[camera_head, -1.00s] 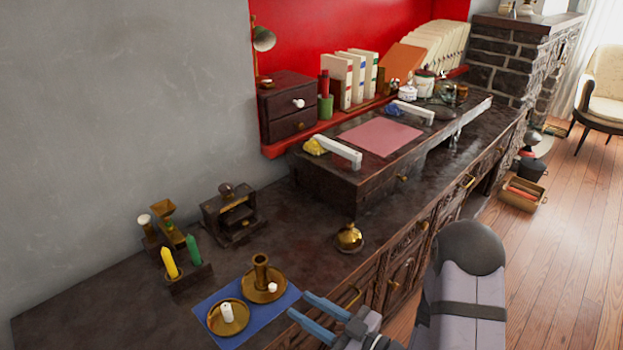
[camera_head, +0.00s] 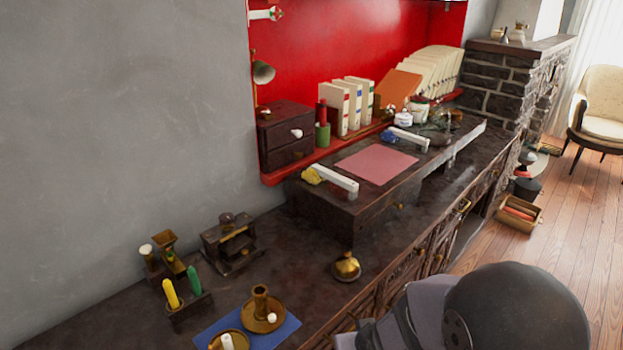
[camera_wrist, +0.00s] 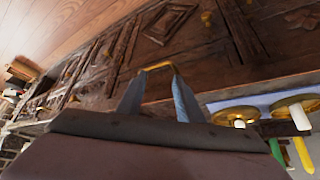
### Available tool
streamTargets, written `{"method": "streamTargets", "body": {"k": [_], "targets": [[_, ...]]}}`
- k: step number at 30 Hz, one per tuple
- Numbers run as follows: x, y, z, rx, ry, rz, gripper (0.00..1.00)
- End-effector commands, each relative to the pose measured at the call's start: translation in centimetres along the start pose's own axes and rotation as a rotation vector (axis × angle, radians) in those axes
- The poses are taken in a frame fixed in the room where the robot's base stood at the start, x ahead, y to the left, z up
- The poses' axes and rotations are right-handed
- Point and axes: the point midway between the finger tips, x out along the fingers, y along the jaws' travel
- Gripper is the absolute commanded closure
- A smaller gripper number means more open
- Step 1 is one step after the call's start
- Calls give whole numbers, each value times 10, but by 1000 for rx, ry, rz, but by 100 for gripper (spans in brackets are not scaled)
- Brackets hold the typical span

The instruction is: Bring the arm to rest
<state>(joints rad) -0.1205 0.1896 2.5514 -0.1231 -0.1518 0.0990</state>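My gripper (camera_wrist: 160,98) shows in the wrist view with its two blue-grey fingers apart and nothing held between them. Behind the fingers is a carved dark wood cabinet front (camera_wrist: 190,50) with a brass handle (camera_wrist: 165,67). In the camera_head view my arm fills the bottom right, and the gripper itself is outside that picture.
Two brass candle dishes (camera_head: 262,315) stand on a blue mat (camera_head: 290,325) near the counter's front edge. They also show at the right of the wrist view (camera_wrist: 235,112). A brass bell-shaped object (camera_head: 346,267) stands farther back. Open wooden floor (camera_head: 575,235) lies at the right.

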Motion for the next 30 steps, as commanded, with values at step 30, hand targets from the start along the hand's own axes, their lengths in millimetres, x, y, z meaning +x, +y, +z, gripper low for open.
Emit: {"method": "streamTargets", "body": {"k": [30], "targets": [[-193,26,63,142,-550,45,67]]}}
